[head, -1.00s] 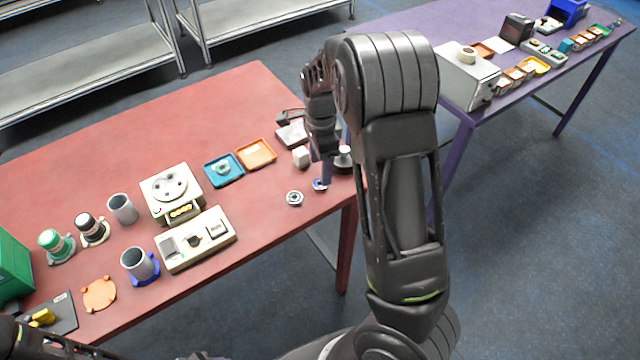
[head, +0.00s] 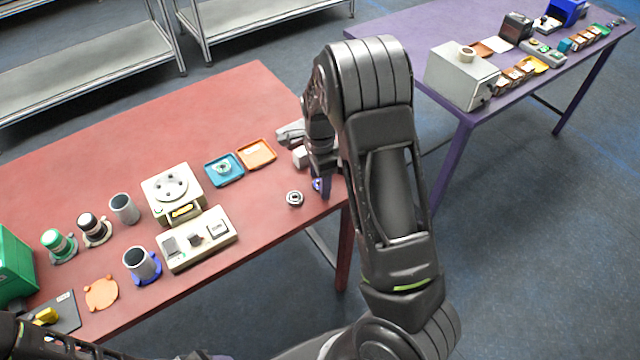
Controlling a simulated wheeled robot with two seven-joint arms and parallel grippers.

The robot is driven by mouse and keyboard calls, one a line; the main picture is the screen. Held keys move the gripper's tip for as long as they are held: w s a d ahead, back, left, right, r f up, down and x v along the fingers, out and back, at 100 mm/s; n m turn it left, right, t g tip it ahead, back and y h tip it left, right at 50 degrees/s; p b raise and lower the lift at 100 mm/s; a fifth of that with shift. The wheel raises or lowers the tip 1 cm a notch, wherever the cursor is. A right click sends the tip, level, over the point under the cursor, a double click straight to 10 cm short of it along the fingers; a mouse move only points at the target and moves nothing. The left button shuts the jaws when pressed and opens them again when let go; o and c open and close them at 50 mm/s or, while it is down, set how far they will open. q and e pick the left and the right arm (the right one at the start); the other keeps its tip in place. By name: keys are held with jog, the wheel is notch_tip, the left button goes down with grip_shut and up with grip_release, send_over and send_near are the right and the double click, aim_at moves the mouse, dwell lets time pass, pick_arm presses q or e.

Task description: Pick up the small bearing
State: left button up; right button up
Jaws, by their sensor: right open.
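A round silver bearing (head: 294,198) lies flat on the red table near its right front edge. A second small round piece (head: 316,184), with blue showing, lies just right of it, partly hidden by my right gripper. I cannot tell for sure which is the small bearing. My right gripper (head: 324,188) points down at that second piece, close over it. It is open, and its far finger is hidden. Part of my left arm shows at the lower left corner, but its gripper is out of the picture.
A teal tray (head: 238,179) with a round part and an orange tray (head: 270,161) stand left of my right gripper. A white cube (head: 300,156) and grey block (head: 288,135) are behind it.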

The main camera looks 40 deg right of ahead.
grip_shut()
dwell(0.8)
